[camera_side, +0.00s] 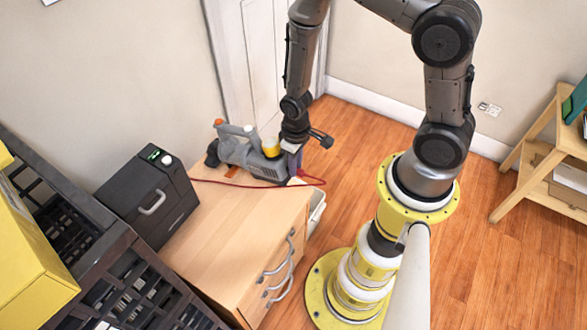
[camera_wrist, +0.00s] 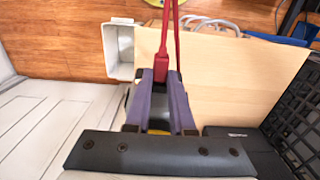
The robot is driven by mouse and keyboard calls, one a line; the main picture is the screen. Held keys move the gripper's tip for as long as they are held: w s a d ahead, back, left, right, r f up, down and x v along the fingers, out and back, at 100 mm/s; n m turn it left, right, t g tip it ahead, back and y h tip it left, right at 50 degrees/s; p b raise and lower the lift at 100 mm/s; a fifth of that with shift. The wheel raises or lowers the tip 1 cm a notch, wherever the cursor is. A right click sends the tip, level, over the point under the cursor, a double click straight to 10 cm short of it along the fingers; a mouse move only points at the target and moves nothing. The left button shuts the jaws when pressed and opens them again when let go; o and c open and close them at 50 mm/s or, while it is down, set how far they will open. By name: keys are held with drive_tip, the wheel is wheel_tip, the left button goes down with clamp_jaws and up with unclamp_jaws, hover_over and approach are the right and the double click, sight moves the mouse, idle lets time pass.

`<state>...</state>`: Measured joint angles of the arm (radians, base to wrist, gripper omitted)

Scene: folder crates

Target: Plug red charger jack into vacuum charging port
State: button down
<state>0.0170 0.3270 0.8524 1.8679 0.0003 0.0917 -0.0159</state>
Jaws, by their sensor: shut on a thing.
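The grey vacuum (camera_side: 262,163), with orange and yellow parts, lies on the wooden cabinet's far end in the side view. My gripper (camera_side: 294,172) points down at its right end, close beside it; I cannot tell whether they touch. In the wrist view my gripper (camera_wrist: 162,76) is shut on the red charger jack (camera_wrist: 168,78), between its purple fingers. The red cord (camera_wrist: 176,30) runs from the jack toward the top of that view. The charging port is hidden, and only dark and yellow bits show between the fingers.
The wooden cabinet (camera_side: 215,230) has a mostly bare top. A black box (camera_side: 150,200) with a handle stands on its left, beside dark crates (camera_side: 125,285). A white bin (camera_wrist: 120,52) is beside the cabinet. A wall and door (camera_side: 250,60) stand close behind.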

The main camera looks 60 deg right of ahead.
idle(0.3)
drive_tip(key=s+g, duration=0.1)
drive_tip(key=s, duration=0.6)
drive_tip(key=shift+s+r+g, duration=0.25)
drive_tip(key=shift+s+g, duration=0.05)
drive_tip(key=shift+s, duration=0.1)
drive_tip(key=shift+w+f, duration=0.1)
drive_tip(key=shift+w, duration=2.8)
drive_tip(key=c, duration=1.3)
unclamp_jaws()
clamp_jaws()
